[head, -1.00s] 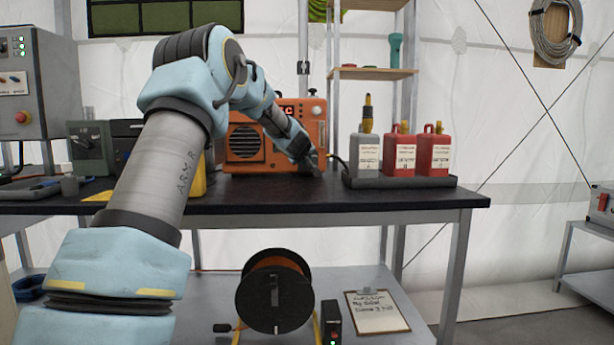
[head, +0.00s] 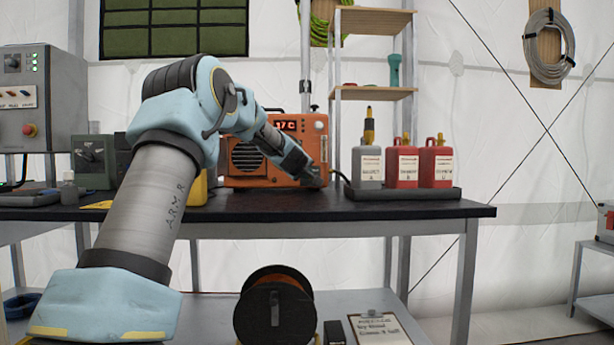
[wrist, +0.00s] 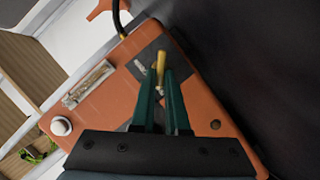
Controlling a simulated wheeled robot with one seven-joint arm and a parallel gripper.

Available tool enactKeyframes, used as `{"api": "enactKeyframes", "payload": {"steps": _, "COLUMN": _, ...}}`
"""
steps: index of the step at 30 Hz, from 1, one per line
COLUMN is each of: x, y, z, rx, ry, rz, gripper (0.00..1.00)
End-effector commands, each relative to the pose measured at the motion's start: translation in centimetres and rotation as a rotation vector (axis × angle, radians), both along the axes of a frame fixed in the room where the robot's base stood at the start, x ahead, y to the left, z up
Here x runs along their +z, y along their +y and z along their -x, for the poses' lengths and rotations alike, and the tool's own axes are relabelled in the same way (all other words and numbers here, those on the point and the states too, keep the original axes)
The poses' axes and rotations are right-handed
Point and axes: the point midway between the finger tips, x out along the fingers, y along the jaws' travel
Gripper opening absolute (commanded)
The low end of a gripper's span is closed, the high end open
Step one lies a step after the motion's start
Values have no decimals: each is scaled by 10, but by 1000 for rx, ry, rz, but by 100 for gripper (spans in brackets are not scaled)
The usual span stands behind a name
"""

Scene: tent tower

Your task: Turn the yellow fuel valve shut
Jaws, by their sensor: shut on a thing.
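The yellow fuel valve (wrist: 161,62) is a small yellow lever on a dark plate on the orange heater's panel, in the wrist view. My gripper (wrist: 163,76) has its two green fingers shut on it, with the lever's end showing past the fingertips. In the head view the orange heater (head: 245,165) stands on the bench with a lit red display. My gripper (head: 318,178) is at its right front side there, and the valve is hidden behind my gripper.
A dark tray (head: 420,193) with a grey bottle (head: 368,166) and two red cans (head: 403,166) stands close to the right of the heater. A black hose (wrist: 117,18) leaves the heater's panel. A cable reel (head: 273,305) sits below the bench (head: 400,212).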

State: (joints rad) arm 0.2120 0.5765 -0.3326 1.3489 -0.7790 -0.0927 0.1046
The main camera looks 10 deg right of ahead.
Motion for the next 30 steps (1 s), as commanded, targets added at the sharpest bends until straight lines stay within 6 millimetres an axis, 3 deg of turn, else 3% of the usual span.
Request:
{"api": "enactKeyframes", "payload": {"steps": 1, "x": 1, "y": 1, "z": -1, "rx": 2, "ry": 0, "rz": 2, "gripper": 0}}
{"api": "enactKeyframes", "payload": {"steps": 2, "x": 1, "y": 1, "z": -1, "rx": 2, "ry": 0, "rz": 2, "gripper": 16}}
{"api": "enactKeyframes", "payload": {"steps": 9, "x": 0, "y": 0, "z": 0, "rx": 2, "ry": -1, "rz": 1, "gripper": 42}}
{"api": "enactKeyframes", "payload": {"steps": 20, "x": 2, "y": 4, "z": 5, "rx": 1, "ry": -1, "rz": 0, "gripper": 42}}
{"api": "enactKeyframes", "payload": {"steps": 30, "x": 17, "y": 31, "z": 57, "rx": 3, "ry": -3, "rz": 0, "gripper": 42}}
